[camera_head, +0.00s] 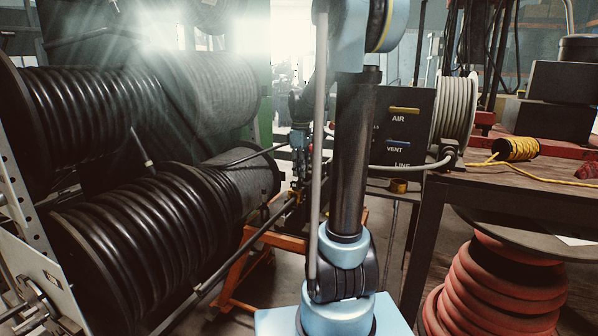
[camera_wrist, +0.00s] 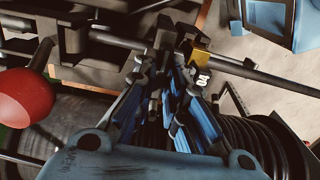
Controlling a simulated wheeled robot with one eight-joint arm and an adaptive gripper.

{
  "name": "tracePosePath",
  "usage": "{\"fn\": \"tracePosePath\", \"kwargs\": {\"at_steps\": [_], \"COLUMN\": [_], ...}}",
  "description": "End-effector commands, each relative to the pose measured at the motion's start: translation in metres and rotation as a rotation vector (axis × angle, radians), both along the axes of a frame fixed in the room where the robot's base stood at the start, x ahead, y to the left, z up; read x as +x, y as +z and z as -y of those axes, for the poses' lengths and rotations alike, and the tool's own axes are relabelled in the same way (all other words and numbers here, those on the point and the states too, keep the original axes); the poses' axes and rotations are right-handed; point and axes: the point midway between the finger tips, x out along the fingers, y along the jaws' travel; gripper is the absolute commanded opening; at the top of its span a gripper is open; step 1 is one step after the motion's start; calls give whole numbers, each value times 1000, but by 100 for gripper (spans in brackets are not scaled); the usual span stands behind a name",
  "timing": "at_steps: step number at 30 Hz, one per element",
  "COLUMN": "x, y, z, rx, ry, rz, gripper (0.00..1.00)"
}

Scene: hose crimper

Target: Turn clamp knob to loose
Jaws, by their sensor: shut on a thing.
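My gripper (camera_wrist: 168,62) points away from the wrist camera, its blue and grey fingers close together. It is shut on a dark part at the fingertips, which looks like the clamp knob (camera_wrist: 164,38); the fingers hide much of it. A gold-coloured block (camera_wrist: 200,60) with a small white label sits just right of the fingertips, on a dark bar. In the head view my gripper (camera_head: 299,142) is small and far back, partly behind my arm, and the knob cannot be made out there. The knob's setting cannot be read.
A red ball (camera_wrist: 24,97) is left of the gripper. Large black hose reels (camera_head: 130,240) fill the left side. An orange stand (camera_head: 240,275) is below the gripper. A black AIR/VENT/LINE panel (camera_head: 403,128) and a wooden bench (camera_head: 510,185) are right.

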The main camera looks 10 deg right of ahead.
Motion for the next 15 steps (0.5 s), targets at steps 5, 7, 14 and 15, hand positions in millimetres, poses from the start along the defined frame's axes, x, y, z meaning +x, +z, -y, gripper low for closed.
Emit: {"fn": "tracePosePath", "kwargs": {"at_steps": [5,7,14,15], "x": [2,1,1,1], "y": [0,0,0,0], "z": [3,3,2,1], "rx": [-7,-6,-3,-3], "ry": [-3,-3,-2,-2], "rz": [4,3,1,1], "gripper": [28,32,32,32]}}
